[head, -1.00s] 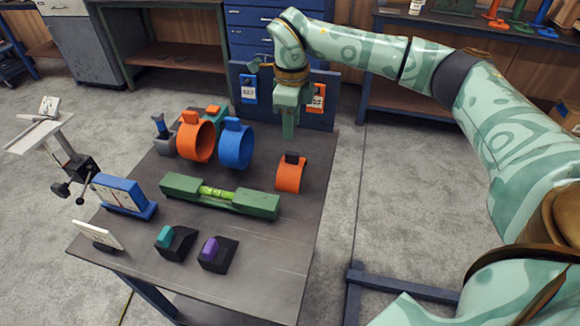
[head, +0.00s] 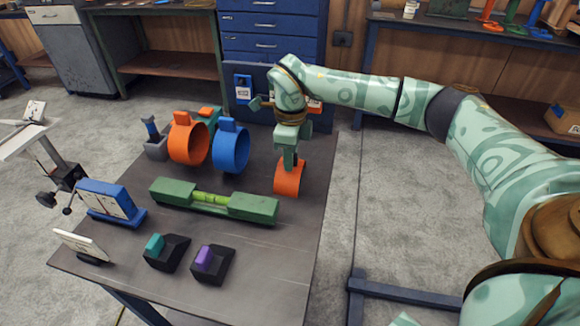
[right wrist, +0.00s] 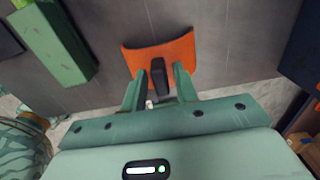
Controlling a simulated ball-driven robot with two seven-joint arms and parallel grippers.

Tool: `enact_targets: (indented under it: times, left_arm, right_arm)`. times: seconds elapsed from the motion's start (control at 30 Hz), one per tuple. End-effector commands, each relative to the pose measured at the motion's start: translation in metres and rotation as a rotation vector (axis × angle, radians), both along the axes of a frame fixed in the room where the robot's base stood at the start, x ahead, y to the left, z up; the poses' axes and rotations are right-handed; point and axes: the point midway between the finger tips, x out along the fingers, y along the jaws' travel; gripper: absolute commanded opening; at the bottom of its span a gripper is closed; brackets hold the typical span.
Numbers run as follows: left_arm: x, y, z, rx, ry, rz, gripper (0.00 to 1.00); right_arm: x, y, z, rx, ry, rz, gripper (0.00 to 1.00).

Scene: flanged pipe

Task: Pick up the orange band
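The orange band (head: 288,182), a curved piece with a black tab, stands on the table right of the green block tool. In the right wrist view the orange band (right wrist: 175,52) shows with its black tab (right wrist: 158,72) between my fingers. My right gripper (head: 290,158) points down right over the band, hiding its top in the head view. In the right wrist view my right gripper (right wrist: 158,82) is open, its fingers on either side of the tab with small gaps visible. My left gripper is not in view.
An orange ring (head: 174,145) and a blue ring (head: 218,150) stand left of the band. The green block tool (head: 250,208) lies in front. A blue upright panel (head: 322,122) stands behind. The table's right side and front right are clear.

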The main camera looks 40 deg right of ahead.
Motion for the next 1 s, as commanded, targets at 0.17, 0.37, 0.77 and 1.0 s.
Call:
enact_targets:
  times: [0.17,0.37,0.77,1.0]
  left_arm:
    - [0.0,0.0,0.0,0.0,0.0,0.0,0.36]
    - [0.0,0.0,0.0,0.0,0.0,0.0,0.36]
    - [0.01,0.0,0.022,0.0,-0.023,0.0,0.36]
    - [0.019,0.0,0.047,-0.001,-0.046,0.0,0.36]
  right_arm:
    - [0.0,0.0,0.0,0.0,0.0,0.0,0.0]
    - [0.0,0.0,0.0,0.0,0.0,0.0,0.0]
    - [-0.004,0.0,0.044,0.0,-0.006,0.0,0.0]
    - [-0.045,0.005,0.092,-0.001,-0.007,0.002,0.0]
